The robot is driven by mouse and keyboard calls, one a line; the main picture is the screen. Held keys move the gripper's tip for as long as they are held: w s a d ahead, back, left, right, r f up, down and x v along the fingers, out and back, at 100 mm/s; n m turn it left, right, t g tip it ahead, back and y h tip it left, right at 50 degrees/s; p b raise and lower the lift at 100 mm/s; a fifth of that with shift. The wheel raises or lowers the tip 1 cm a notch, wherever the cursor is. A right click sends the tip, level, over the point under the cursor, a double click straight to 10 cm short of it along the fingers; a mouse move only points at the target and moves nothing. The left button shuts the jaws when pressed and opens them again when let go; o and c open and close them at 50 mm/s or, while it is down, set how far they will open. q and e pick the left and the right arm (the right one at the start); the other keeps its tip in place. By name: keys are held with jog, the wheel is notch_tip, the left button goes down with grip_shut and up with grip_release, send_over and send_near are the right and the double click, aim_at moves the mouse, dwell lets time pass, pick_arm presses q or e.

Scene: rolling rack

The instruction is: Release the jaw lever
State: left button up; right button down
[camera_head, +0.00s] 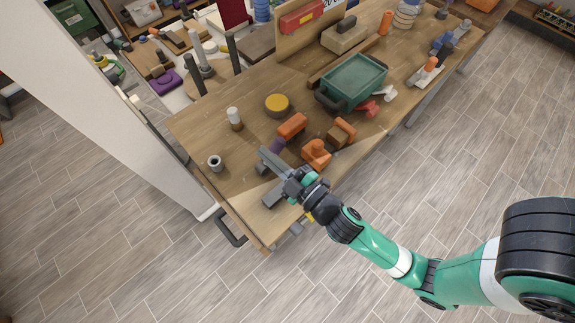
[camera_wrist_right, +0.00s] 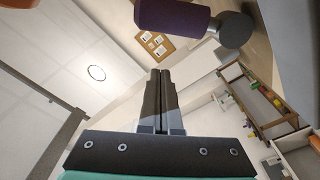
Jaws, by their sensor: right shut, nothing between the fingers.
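My right gripper (camera_head: 268,158) reaches over the near corner of the wooden workbench, and its dark fingers are shut together with nothing between them. They also show closed in the right wrist view (camera_wrist_right: 160,98). A purple cylindrical grip (camera_wrist_right: 172,14) with a dark round end (camera_wrist_right: 237,30) is just beyond the fingertips at the top of the wrist view, apart from them in that picture. The purple part (camera_head: 278,146) also shows beside the fingers in the head view. I cannot tell for certain whether this is the jaw lever; the gripper and arm hide part of the area. My left gripper is not in view.
Orange tools (camera_head: 316,152) lie right of the gripper on the workbench (camera_head: 200,125). A yellow-topped round tin (camera_head: 277,104), a white-capped bottle (camera_head: 234,118), a grey ring (camera_head: 215,162) and a green bin (camera_head: 352,80) stand around. A black handle (camera_head: 230,230) juts from the bench's near end.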

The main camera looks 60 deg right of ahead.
pick_arm(q)
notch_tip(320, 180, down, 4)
jog(key=b, duration=0.3)
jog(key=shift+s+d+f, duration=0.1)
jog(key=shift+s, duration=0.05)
pick_arm(e)
jog(key=v, duration=0.8)
jog(key=shift+d, duration=0.2)
